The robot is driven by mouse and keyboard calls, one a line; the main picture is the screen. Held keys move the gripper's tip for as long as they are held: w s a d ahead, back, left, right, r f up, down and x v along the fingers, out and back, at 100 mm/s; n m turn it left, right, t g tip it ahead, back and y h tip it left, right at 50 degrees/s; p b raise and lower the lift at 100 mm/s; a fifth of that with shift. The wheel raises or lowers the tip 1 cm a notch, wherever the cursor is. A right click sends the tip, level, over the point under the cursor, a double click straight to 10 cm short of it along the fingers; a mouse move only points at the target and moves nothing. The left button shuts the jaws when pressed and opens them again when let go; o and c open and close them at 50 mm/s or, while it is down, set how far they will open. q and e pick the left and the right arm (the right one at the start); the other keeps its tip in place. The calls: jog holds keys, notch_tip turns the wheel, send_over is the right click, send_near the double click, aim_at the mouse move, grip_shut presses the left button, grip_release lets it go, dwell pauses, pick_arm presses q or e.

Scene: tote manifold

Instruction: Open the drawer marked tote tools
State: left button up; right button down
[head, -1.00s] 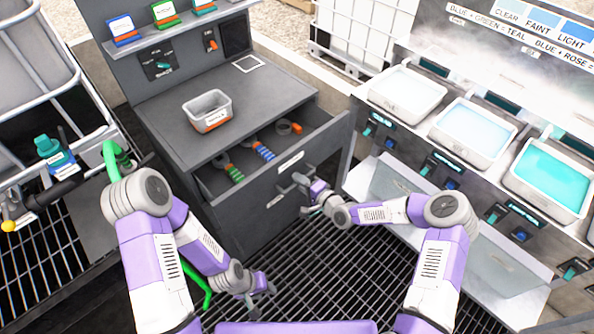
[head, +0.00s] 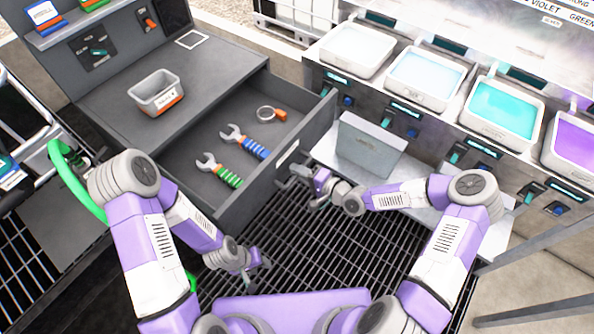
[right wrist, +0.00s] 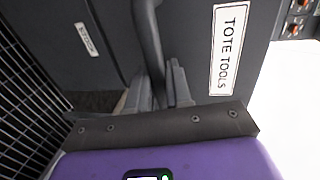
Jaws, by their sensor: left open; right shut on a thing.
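The tote tools drawer (head: 222,203) stands pulled out from the grey cabinet in the head view. Inside it lie a green-banded wrench (head: 219,170), a blue-banded wrench (head: 245,141) and a ring clamp with an orange part (head: 272,113). Its label, TOTE TOOLS (right wrist: 229,48), reads clearly in the right wrist view. My right gripper (head: 303,176) is at the drawer front, shut on the drawer's bar handle (right wrist: 147,40); the fingers (right wrist: 160,88) stand on either side of the bar. My left gripper (head: 256,266) is open and empty, low over the floor grating, apart from the drawer.
Basins of pale, teal and violet liquid line the steel bench (head: 400,110) at right. A green hose (head: 75,180) hangs at left. The floor grating (head: 330,240) is open below.

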jog(key=c, duration=1.2)
grip_release()
jog(key=p+v, duration=0.1)
jog(key=v, duration=0.6)
jog(key=shift+d+p, duration=0.2)
jog(key=shift+p, duration=0.15)
jog(key=shift+s+r, duration=0.1)
jog(key=shift+s, duration=0.05)
